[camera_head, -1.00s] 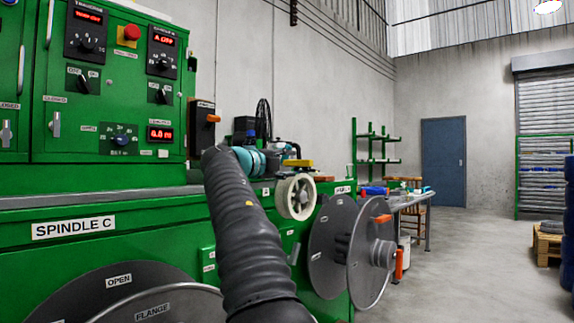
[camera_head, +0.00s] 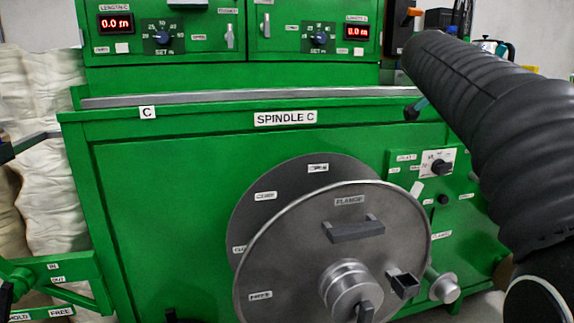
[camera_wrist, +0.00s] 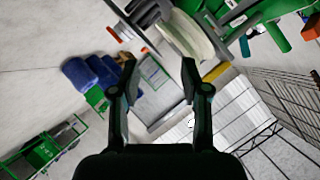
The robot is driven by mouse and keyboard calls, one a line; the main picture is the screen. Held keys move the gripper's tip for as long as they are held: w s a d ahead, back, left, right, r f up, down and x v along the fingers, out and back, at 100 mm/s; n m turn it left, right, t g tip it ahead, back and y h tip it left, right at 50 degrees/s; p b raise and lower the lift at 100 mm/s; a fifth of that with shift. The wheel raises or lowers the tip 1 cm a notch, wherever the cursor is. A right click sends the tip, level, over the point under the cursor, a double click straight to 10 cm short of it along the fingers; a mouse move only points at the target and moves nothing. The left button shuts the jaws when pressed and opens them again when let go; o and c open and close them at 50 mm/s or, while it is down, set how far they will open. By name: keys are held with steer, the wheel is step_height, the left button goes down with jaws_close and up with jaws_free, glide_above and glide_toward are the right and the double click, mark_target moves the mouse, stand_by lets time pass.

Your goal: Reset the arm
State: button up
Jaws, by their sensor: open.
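My gripper (camera_wrist: 159,78) shows in the wrist view with its two dark fingers spread apart. The gap between them is empty, and the wall and shutter area shows behind it. In the head view my black, sleeved arm reaches from the lower right up toward the top middle. I cannot make out the gripper's fingers there.
The green Spindle C machine (camera_head: 170,210) fills the head view, with a large grey flanged reel (camera_head: 290,255) at its front. A control panel (camera_head: 437,163) is close to my arm. In the wrist view a pale reel (camera_wrist: 188,38) and blue rolls (camera_wrist: 90,73) appear beyond the fingers.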

steer(key=s+a+f+n+y+p, duration=0.3)
steer(key=s+a+f+n+y, duration=0.2)
steer(key=s+a+f+n, duration=0.5)
steer(key=s+a+f+n+g+y+p, duration=0.1)
steer(key=s+a+f+n+y, duration=0.5)
steer(key=s+f, duration=1.1)
steer(key=s+a+n+p, duration=0.1)
steer(key=a+n, duration=0.3)
steer(key=a, duration=0.2)
steer(key=shift+s+a+f+p, duration=0.25)
steer(key=shift+a+p, duration=0.1)
steer(key=shift+p, duration=0.05)
